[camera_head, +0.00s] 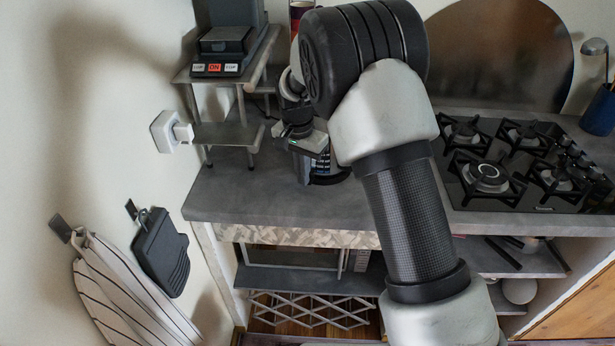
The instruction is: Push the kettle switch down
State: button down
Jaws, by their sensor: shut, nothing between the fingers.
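A dark kettle with pale level markings (323,168) stands on the grey counter (262,202), left of the hob. My arm and gripper hide most of it, and its switch cannot be made out. My gripper (306,146) is at the kettle's upper part, in front of it in this view. The gripper is shut and nothing shows in it. I cannot tell whether it touches the kettle.
A grey shelf stand (227,134) with a dark appliance (226,50) stands left of the kettle. A white plug (170,131) sticks out of the left wall. A gas hob (520,160) is at the right. The counter front by the kettle is clear.

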jog(key=shift+s+a+r, duration=0.2)
jog(key=shift+s, duration=0.2)
jog(key=shift+s+a+r, duration=0.15)
jog(key=shift+s+a, duration=0.05)
jog(key=shift+s, duration=0.15)
jog(key=shift+w, duration=0.1)
jog(key=shift+r, duration=0.3)
notch_tip(320, 180, up, 17)
jog(key=s, duration=0.1)
jog(key=shift+s+a+f+p, duration=0.2)
jog(key=shift+s+a+p, duration=0.1)
jog(key=shift+a+p, duration=0.1)
